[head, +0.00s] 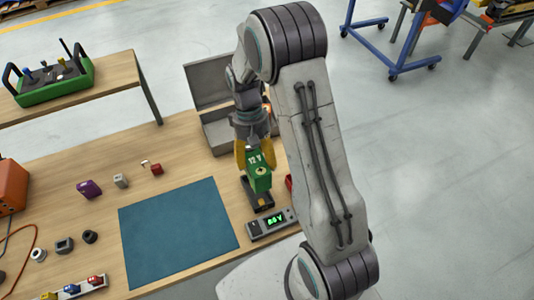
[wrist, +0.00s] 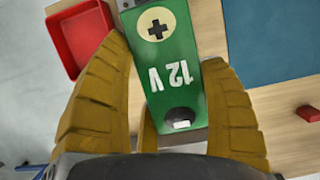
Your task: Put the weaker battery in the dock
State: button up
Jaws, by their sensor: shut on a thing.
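A green battery (head: 260,179) marked 12 V is between the yellow fingers of my gripper (head: 257,156). In the wrist view the battery (wrist: 170,75) shows its 12 V label and a plus sign in a cream circle, and my gripper (wrist: 178,110) has a finger on each side of it. A dark cradle (head: 259,199) lies just under the battery; I cannot tell whether they touch. Beside it a grey meter (head: 257,231) shows green digits, seemingly 8.6 V. No second battery can be made out.
A blue mat (head: 180,230) covers the bench middle. An open grey case (head: 205,85) stands behind my gripper. A red tray (wrist: 72,45) lies beside the battery. A purple block (head: 89,189), a red block (head: 156,169) and an orange box (head: 12,186) are left.

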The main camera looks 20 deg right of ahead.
dwell(0.8)
jog(key=shift+f+b, duration=2.55)
jog(key=shift+f, duration=0.3)
jog(key=shift+f+b, duration=1.6)
jog(key=shift+f, duration=0.45)
jog(key=o, duration=1.4)
jog(key=v, duration=1.2)
